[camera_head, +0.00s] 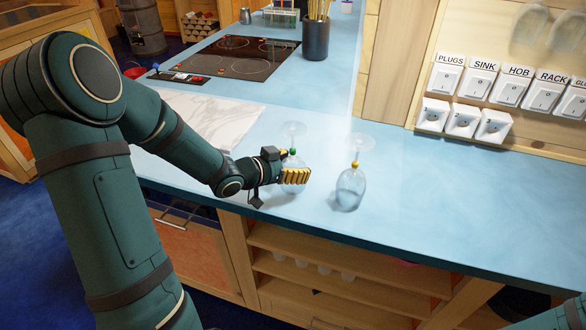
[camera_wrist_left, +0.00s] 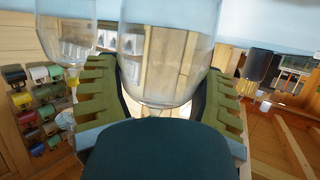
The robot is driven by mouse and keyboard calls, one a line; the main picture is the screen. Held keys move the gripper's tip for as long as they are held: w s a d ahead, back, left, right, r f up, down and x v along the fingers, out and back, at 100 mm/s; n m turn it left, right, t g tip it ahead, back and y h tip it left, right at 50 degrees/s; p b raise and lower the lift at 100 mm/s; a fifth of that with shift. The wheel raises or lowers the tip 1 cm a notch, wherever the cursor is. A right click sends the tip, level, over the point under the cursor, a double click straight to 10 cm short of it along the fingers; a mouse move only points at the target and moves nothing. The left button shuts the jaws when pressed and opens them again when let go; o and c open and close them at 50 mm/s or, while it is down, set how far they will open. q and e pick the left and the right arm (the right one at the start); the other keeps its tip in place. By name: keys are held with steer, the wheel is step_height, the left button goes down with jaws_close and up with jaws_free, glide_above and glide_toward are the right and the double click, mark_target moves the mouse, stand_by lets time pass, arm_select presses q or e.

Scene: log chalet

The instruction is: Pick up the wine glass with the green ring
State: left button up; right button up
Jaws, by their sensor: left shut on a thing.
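The wine glass with the green ring (camera_head: 293,152) is upside down at the counter's front edge, its clear foot upward and the ring on its stem. My left gripper (camera_head: 296,176) is shut around its bowl, and its yellow fingers hide part of the bowl. In the left wrist view, the clear bowl (camera_wrist_left: 165,60) fills the space between the fingers. I cannot tell whether the rim touches the counter. A second upside-down wine glass with a yellow ring (camera_head: 350,190) stands just to the right, apart from the gripper. My right gripper is not in view.
The blue counter (camera_head: 450,210) is clear to the right of the glasses. A white marble board (camera_head: 215,115) lies behind my left arm. A black hob (camera_head: 245,58) and a dark utensil pot (camera_head: 316,38) are farther back. Labelled switches (camera_head: 480,78) are on the right wall.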

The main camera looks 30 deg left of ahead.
mark_target(286, 133)
arm_select(q)
step_height(286, 133, up, 10)
steer(key=p, duration=0.4)
stand_by(0.6)
